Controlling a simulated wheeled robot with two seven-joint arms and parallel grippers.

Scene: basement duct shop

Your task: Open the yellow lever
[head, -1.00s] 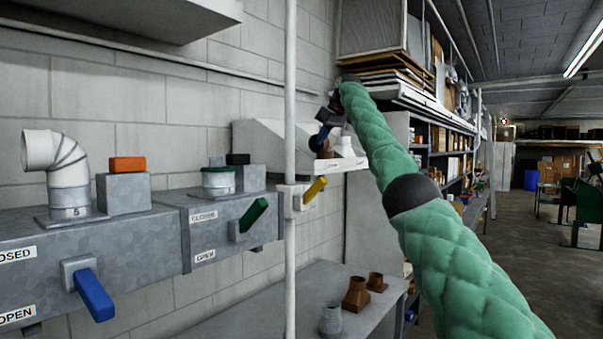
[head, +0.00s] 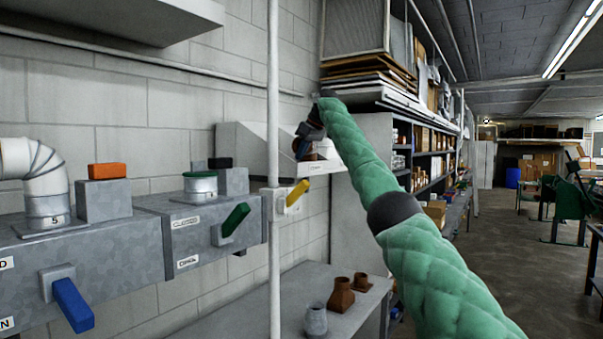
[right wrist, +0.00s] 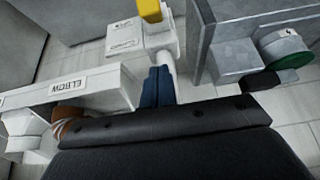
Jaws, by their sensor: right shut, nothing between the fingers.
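The yellow lever (head: 297,193) sits on a white housing (head: 281,205) beside the thin vertical pipe and tilts up to the right. My right arm reaches in from the lower right. Its gripper (head: 299,148) is small and dark above and behind the lever, in front of a white bin shelf, apart from the lever. In the right wrist view the blue fingers (right wrist: 158,86) are together and empty. They point toward the white housing, and the yellow lever (right wrist: 150,10) shows at the top edge, partly cut off. My left gripper is not in view.
A blue lever (head: 72,304) and a green lever (head: 235,219) are on the grey duct at left. The vertical pipe (head: 273,120) stands beside the yellow lever. A bench (head: 290,287) below holds brown fittings.

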